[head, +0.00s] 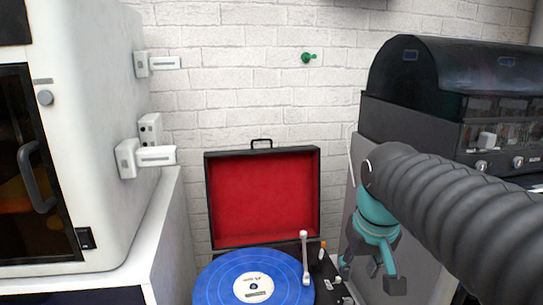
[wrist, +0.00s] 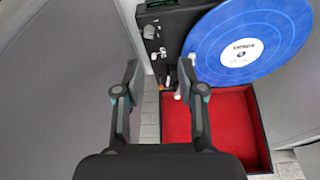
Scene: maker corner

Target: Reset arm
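My gripper (head: 368,272) hangs from my dark ribbed arm at the right of the head view, beside the record player. In the wrist view the two fingers of my gripper (wrist: 160,78) stand apart with nothing between them, so it is open and empty. The record player (head: 262,196) has its red-lined lid up and a blue record (head: 225,279) on it. A white tonearm (head: 305,258) is at the record's right edge. The wrist view shows the blue record (wrist: 225,62) and red lid lining (wrist: 228,115) beyond the fingers.
A white cabinet-like machine (head: 95,130) with a dark door fills the left. A black-hooded machine (head: 450,80) stands at the right, behind my arm. A green hook (head: 308,57) is on the white brick wall (head: 230,80). Open space lies above the player.

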